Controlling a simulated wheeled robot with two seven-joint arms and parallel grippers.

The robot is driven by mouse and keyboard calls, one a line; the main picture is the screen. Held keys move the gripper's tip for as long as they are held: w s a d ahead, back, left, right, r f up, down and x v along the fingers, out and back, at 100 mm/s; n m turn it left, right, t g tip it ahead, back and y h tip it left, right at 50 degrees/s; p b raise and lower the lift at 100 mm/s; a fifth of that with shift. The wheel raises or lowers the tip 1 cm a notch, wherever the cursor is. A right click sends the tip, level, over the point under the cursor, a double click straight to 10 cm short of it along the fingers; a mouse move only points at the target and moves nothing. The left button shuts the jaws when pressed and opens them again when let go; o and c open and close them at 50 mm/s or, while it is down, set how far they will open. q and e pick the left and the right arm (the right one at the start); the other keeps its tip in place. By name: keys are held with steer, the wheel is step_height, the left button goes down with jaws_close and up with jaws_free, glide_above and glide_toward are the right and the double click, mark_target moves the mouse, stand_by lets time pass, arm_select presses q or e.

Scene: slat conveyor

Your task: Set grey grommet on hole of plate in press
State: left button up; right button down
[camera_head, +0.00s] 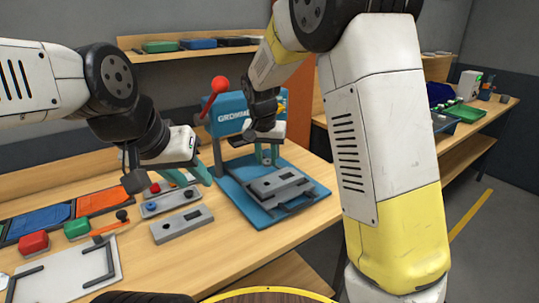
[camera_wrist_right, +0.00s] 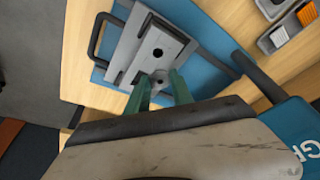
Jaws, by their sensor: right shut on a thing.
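The press (camera_head: 232,115) is blue with a red-knobbed lever. A grey plate (camera_head: 278,186) lies in a holder on its blue base. The plate also shows in the right wrist view (camera_wrist_right: 142,45), with a dark round hole. My right gripper (camera_head: 267,155) is over the plate under the press head. In the wrist view its green fingers (camera_wrist_right: 161,88) are shut on a small grey grommet (camera_wrist_right: 160,76), close to the hole. I cannot tell whether the grommet touches the plate. My left gripper (camera_head: 192,178) is left of the press, its teal fingers apart, apparently empty.
Another grey plate (camera_head: 182,224) and a grey parts tray (camera_head: 168,201) lie left of the press base. A white board with dark corner brackets (camera_head: 68,272), red and green blocks, and blue and orange bins (camera_head: 103,197) are further left. Bare table lies in front.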

steer(key=shift+a+f, duration=0.1)
steer(key=shift+f, duration=1.85)
steer(key=shift+f, duration=0.2)
steer(key=shift+f, duration=0.7)
steer(key=shift+f, duration=0.5)
stand_by(0.7)
steer(key=c, duration=1)
jaws_free()
steer(key=shift+c, duration=0.2)
